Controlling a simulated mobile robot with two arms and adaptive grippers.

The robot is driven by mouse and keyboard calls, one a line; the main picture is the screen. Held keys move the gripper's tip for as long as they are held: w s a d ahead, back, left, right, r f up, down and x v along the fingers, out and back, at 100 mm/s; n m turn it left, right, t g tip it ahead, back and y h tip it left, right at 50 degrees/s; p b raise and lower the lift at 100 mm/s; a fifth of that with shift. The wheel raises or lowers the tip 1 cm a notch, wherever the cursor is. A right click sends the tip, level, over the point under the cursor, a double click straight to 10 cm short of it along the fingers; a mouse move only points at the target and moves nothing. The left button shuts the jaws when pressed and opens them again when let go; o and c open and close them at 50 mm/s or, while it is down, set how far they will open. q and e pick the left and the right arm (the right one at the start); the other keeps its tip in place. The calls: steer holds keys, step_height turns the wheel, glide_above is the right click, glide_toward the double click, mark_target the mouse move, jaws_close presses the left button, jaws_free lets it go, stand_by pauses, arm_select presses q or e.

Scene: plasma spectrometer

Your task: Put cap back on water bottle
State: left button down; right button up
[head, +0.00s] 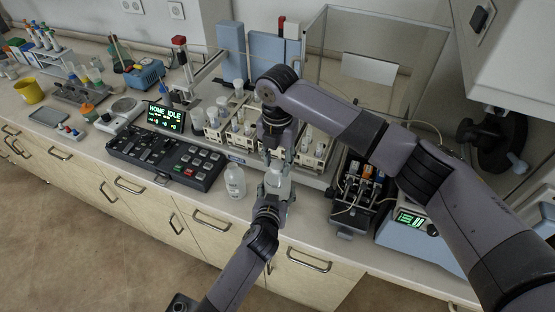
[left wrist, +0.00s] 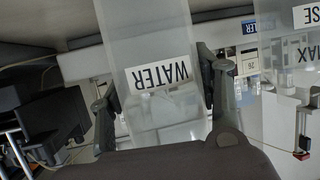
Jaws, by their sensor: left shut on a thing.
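The clear water bottle (head: 277,181) is upright near the front edge of the bench. My left gripper (head: 275,190) is shut around its body from the front. In the left wrist view the bottle (left wrist: 150,40) shows upside down, with its WATER label between the two fingers. My right gripper (head: 277,152) points down directly over the bottle's top, with its fingers around the neck area. The cap cannot be made out. The bottle's mouth is hidden by the right fingers, and I cannot tell whether they hold anything.
A second clear bottle (head: 235,181) stands just left of the water bottle. Vial racks (head: 232,132) stand behind my grippers. A control panel (head: 166,155) lies to the left, and a pump (head: 353,190) with tubing stands to the right.

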steer(key=shift+o, duration=1.4)
steer(key=shift+r, duration=2.25)
step_height(320, 180, up, 4)
steer(key=shift+f, duration=0.2)
steer(key=shift+c, duration=0.2)
steer(key=shift+f, duration=0.1)
